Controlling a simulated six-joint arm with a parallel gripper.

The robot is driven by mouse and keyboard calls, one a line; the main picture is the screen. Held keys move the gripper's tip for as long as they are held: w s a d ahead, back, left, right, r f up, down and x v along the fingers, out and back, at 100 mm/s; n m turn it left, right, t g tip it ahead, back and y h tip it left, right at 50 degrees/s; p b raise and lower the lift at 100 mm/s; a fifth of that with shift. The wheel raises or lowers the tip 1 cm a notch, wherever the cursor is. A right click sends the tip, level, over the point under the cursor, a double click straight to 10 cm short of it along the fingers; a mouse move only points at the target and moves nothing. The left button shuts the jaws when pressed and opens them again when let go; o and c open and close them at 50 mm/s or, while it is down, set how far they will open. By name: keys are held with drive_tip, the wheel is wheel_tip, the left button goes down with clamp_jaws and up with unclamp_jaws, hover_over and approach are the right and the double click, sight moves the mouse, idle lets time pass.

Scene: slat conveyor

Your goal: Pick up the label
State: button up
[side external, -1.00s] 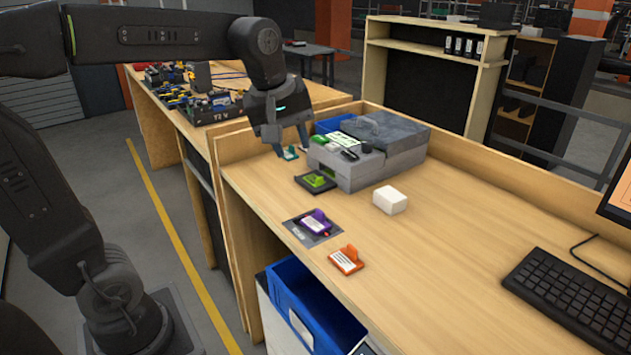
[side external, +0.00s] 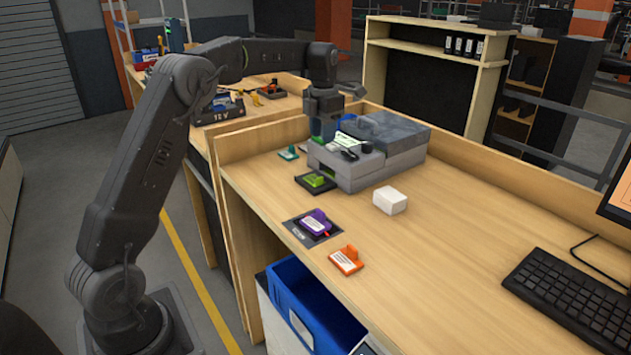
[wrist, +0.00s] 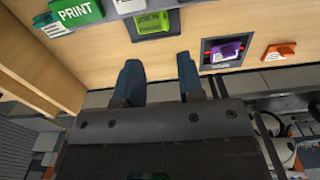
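A white and green slip, perhaps the label (side external: 347,141), lies on top of the grey printer-like box (side external: 375,172). In the wrist view a green PRINT panel (wrist: 76,12) and part of a white panel (wrist: 127,5) show at the top edge. My gripper (side external: 323,132) is at the far left end of the box in the side view, its fingertips not clearly seen there. In the wrist view my gripper (wrist: 158,72) has its two fingers apart with nothing between them. A teal tag (side external: 288,153) lies on the desk left of the box.
A lime tag (side external: 315,181) sits on a black tray, a purple tag (side external: 316,222) on a dark pad, and an orange tag (side external: 346,260) on bare desk. A white block (side external: 390,200) stands beside the box. A blue bin (side external: 310,300) is below the edge.

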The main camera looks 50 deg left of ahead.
hover_over(322, 181)
drive_tip(key=f, duration=0.6)
drive_tip(key=shift+w+a+f, duration=0.3)
drive_tip(key=shift+a, duration=0.1)
drive_tip(key=shift+s+d+f, duration=0.1)
drive_tip(key=shift+d+f, duration=0.05)
drive_tip(key=shift+f, duration=1.2)
drive_tip(key=shift+s+d+f, duration=0.1)
drive_tip(key=shift+d+f, duration=0.05)
drive_tip(key=shift+f, duration=1.2)
clamp_jaws()
